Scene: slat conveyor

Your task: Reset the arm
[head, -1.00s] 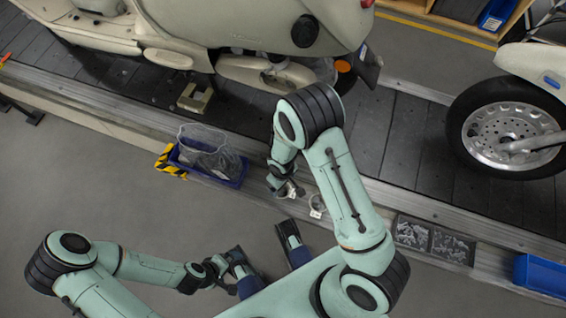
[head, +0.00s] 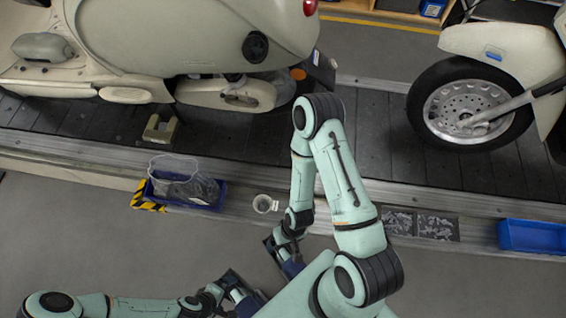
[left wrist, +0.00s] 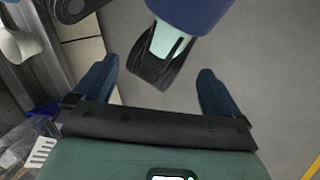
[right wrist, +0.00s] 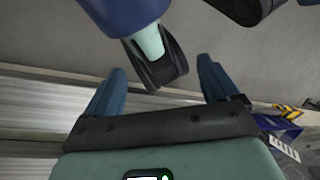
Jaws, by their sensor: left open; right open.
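My left gripper (head: 216,293) is low at the bottom of the head view, over the grey floor. In the left wrist view its two blue fingers (left wrist: 155,80) stand wide apart with nothing between them. My right gripper (head: 286,236) is folded in close to my base, in front of the conveyor's edge. Its blue fingers (right wrist: 158,88) are also apart and empty in the right wrist view. The arm links hide part of the right gripper in the head view.
A cream scooter (head: 190,40) and a motorcycle wheel (head: 470,108) stand on the slat conveyor (head: 385,150). Along its edge are a blue bin with bags (head: 210,203), a clear round item (head: 263,204), trays of small parts (head: 420,225) and another blue bin (head: 530,238). Floor at left is clear.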

